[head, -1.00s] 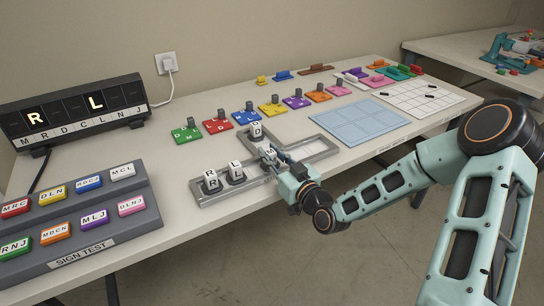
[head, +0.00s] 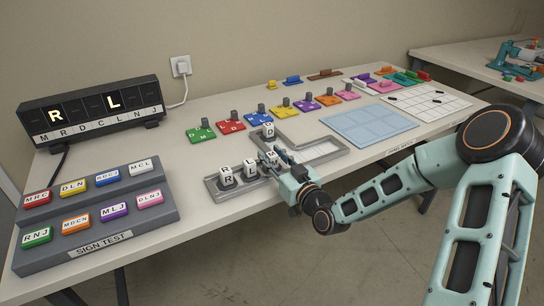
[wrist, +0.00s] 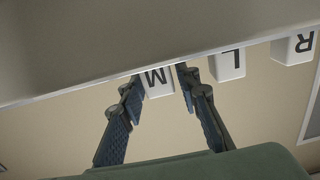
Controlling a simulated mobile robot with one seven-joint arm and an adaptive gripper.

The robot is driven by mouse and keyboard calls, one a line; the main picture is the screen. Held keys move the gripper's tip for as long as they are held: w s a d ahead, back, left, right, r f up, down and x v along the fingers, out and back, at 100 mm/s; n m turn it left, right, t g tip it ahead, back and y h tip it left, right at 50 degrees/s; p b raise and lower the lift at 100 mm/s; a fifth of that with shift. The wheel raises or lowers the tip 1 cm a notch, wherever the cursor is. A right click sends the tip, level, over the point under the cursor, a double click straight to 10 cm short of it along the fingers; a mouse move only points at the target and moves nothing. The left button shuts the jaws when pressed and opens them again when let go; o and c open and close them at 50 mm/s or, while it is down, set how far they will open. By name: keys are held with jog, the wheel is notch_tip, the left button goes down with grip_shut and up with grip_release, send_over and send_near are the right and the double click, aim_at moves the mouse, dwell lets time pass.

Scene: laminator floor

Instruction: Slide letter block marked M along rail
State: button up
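The white letter block marked M (head: 272,157) stands in the grey rail (head: 240,187), partly hidden by my fingers in the head view. My gripper (head: 278,160) reaches it from the front right. In the wrist view the M block (wrist: 158,83) sits between the two fingers, which close in on its sides. Block L (head: 249,168) stands just left of M, and block R (head: 227,176) left of that. The wrist view shows L (wrist: 231,64) apart from M. Block D (head: 268,130) stands in the rail's far branch.
A black display (head: 95,110) at the left shows lit R and L. A grey SIGN TEST panel (head: 100,247) with coloured tiles stands in front. Coloured tiles such as the red one (head: 231,126) line the back. A blue mat (head: 370,127) lies right of the rail.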

jog(key=shift+o, duration=0.9)
jog(key=shift+s+d, duration=0.1)
jog(key=shift+s, duration=0.05)
jog(key=v, duration=1.1)
jog(key=shift+s+d, duration=0.25)
